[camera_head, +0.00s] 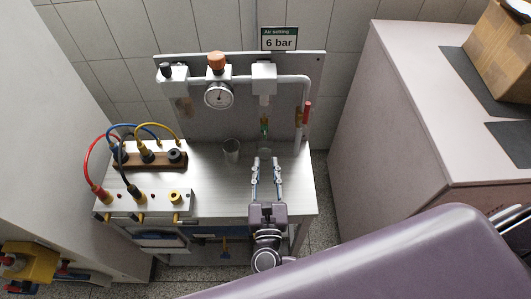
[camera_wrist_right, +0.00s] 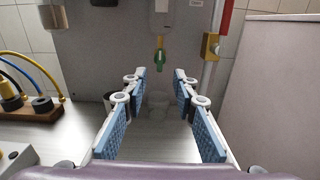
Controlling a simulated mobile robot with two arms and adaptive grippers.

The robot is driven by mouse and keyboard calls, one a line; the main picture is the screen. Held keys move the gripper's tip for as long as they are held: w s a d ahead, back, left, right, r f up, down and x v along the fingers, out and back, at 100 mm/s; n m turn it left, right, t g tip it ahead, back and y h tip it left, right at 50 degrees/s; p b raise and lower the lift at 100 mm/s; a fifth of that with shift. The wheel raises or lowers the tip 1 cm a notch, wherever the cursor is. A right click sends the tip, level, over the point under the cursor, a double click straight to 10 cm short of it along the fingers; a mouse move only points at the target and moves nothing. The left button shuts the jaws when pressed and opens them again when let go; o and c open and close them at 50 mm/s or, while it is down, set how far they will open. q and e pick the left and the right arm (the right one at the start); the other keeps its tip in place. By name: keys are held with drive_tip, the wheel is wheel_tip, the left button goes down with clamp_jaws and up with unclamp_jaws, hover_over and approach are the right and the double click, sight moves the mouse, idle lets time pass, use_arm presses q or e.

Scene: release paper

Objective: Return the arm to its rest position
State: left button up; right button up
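My right gripper (camera_head: 266,168) reaches over the metal bench (camera_head: 210,200) from its front edge. Its fingers point toward the back panel. In the right wrist view the gripper (camera_wrist_right: 161,88) has its blue-padded fingers apart, with nothing clasped between them. A small pale cup (camera_wrist_right: 157,102) shows beyond the fingertips, below a green-tipped nozzle (camera_wrist_right: 159,55); a gap to the fingers seems to remain. A purple arm link of mine crosses the lower right of the head view. My left gripper is not in view.
A grey cup (camera_head: 232,149) stands left of the gripper. A gauge (camera_head: 219,96) and pipe are on the back panel. A pale cabinet (camera_head: 385,120) carrying a cardboard box (camera_head: 505,55) stands right.

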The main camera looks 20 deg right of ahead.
drive_tip(key=shift+s+a, duration=0.15)
drive_tip(key=shift+s, duration=0.3)
